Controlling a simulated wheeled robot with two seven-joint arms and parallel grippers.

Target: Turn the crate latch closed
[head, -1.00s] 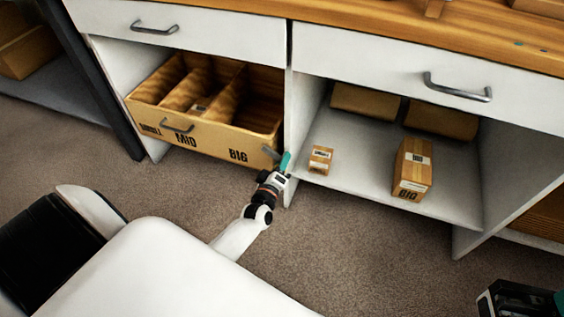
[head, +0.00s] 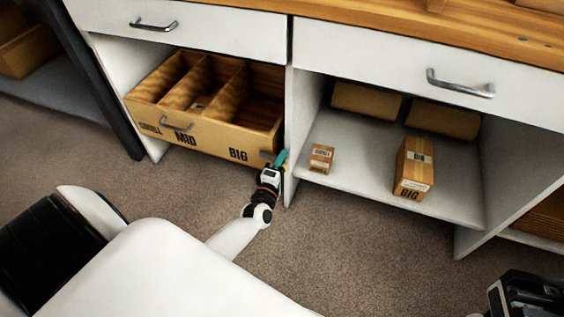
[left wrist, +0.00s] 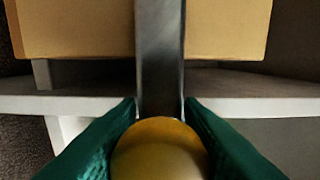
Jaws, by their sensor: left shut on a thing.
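The cardboard-brown crate (head: 205,140) sits in the left bay, its front marked SMALL, MID and BIG. A grey metal latch bar (head: 267,155) shows at the right end of its front; the gripper partly covers it. My left gripper (head: 281,160) is at that end, by the divider. In the left wrist view its green fingers (left wrist: 160,108) are shut on the latch, whose grey bar (left wrist: 160,55) runs upright in that picture in front of the crate (left wrist: 75,30). A rounded yellow end (left wrist: 160,150) shows between the fingers. My right gripper (head: 528,296) is at the bottom right, its fingers unclear.
The white divider (head: 291,120) stands close to my left gripper. On the right shelf (head: 345,180) are a small box (head: 321,158) and a larger BIG box (head: 413,168), with more boxes behind. Drawers with metal handles (head: 460,84) are above. The carpet in front is clear.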

